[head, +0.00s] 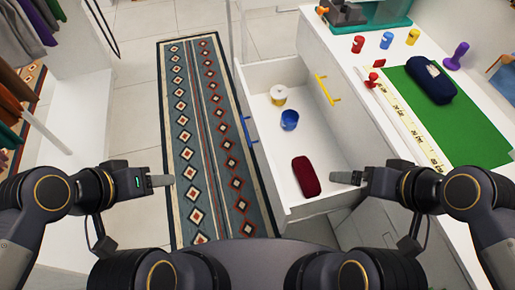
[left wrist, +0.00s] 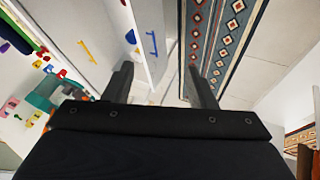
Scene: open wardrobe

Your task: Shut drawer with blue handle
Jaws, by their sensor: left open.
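The drawer with the blue handle (head: 250,131) stands pulled out to the left from the white cabinet, its front panel (head: 262,165) facing the rug. Inside lie a dark red case (head: 306,177), a blue cup (head: 289,120) and a yellow-and-white roll (head: 278,95). The blue handle also shows in the left wrist view (left wrist: 152,43), beyond my fingers. My left gripper (head: 160,181) is open and empty, left of the drawer front and apart from it. My right gripper (head: 347,177) appears over the drawer's near right side; its jaw opening cannot be made out.
A yellow handle (head: 328,89) is on the cabinet face right of the drawer. The countertop holds a green mat (head: 455,130), a dark blue case (head: 431,80) and small coloured items. A patterned rug (head: 205,130) covers clear floor left of the drawer. Clothes hang far left.

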